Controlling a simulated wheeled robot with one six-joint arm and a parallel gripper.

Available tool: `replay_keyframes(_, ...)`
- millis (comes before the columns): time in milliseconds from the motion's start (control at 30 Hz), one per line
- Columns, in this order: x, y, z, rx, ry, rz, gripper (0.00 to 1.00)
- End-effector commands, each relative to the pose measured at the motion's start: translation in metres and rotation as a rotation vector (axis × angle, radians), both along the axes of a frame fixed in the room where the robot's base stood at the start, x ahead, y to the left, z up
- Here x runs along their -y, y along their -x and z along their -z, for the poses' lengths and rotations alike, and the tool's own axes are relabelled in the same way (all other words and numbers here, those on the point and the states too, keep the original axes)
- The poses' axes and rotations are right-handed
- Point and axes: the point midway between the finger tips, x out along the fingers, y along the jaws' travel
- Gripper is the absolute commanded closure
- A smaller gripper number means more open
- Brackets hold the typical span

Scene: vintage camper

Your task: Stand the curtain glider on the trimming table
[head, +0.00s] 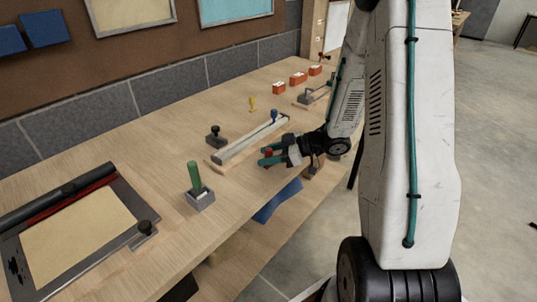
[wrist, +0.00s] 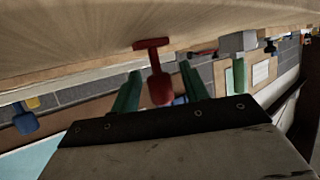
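A red glider-like piece with a rounded head, thin stem and flat crossbar foot (wrist: 160,90) is between the green fingers of my gripper (wrist: 160,72) in the wrist view. Gaps show on both sides of it, so my gripper looks open around it. In the head view my gripper (head: 266,156) is low at the bench's front edge, with a bit of red at its fingers. Whether the foot touches the wood is unclear. A blue piece (head: 274,115) is at the pale rail (head: 245,141). A yellow one (head: 252,103) stands behind. The wooden trimming table (head: 165,130) carries them.
A paper trimmer (head: 75,235) lies at the left. A green-handled tool stands in a grey block (head: 201,200), and a black-knobbed block (head: 215,138) is beside the rail. Red boxes (head: 298,79) stand at the back right.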

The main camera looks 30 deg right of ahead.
Motion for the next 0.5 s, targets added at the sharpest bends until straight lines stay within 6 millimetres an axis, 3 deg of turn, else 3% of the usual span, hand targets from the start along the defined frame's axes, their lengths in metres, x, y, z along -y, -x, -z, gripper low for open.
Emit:
replay_keyframes(300,0.0,0.0,-0.004,0.001,0.001,-0.001,0.56)
replay_keyframes(500,0.023,0.017,-0.015,0.002,0.001,0.005,0.56)
